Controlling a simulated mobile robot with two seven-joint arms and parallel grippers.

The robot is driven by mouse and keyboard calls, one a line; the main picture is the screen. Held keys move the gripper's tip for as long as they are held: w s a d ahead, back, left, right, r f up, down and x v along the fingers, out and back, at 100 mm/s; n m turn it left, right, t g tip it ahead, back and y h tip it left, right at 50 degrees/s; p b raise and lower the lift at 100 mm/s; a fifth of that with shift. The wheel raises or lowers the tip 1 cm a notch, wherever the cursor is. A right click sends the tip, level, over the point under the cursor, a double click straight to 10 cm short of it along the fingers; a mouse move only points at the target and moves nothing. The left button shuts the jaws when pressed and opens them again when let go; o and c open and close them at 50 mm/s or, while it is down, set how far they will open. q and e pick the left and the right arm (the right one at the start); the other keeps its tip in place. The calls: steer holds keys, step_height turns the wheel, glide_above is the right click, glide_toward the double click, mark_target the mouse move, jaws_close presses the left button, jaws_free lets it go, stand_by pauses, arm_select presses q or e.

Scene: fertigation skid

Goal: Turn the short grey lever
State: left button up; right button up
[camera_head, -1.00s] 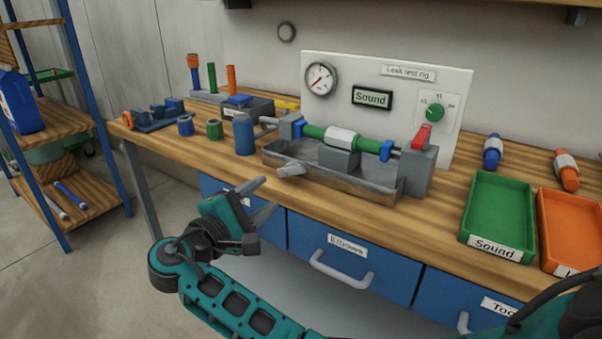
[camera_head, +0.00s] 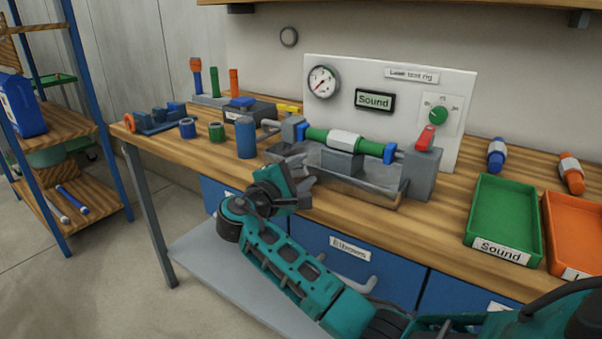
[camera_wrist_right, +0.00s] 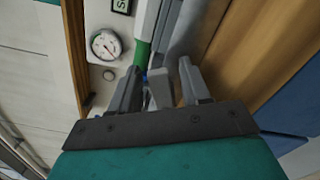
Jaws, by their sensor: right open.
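The short grey lever (camera_wrist_right: 160,90) shows in the right wrist view as a light grey piece between the two fingers of my right gripper (camera_wrist_right: 164,82). The gripper is open, with a finger on either side of it; contact is not clear. In the head view my right gripper (camera_head: 303,180) is at the front left of the metal tray (camera_head: 375,192) of the leak test rig and hides most or all of the lever. A green and white part (camera_head: 345,141) lies clamped above the tray. My left gripper is not in view.
A red handle (camera_head: 425,138) tops the grey block at the rig's right. The gauge panel (camera_head: 395,73) reads "Sound". A blue cylinder (camera_head: 246,138) stands left of the tray. A green tray (camera_head: 478,218) and an orange tray (camera_head: 556,245) are at the right. Blue drawers are below.

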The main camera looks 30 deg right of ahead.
steer(key=shift+c, duration=0.5)
jaws_close()
steer(key=m+b, duration=0.1)
steer(key=f+m, duration=0.1)
steer(key=shift+s+f+m+b, duration=0.1)
steer(key=shift+s+m+b, duration=0.05)
steer(key=shift+m+b, duration=0.25)
steer(key=shift+f+m+b, duration=0.25)
steer(key=shift+m+b, duration=0.35)
steer(key=shift+m, duration=0.7)
steer(key=shift+o, duration=0.5)
jaws_free()
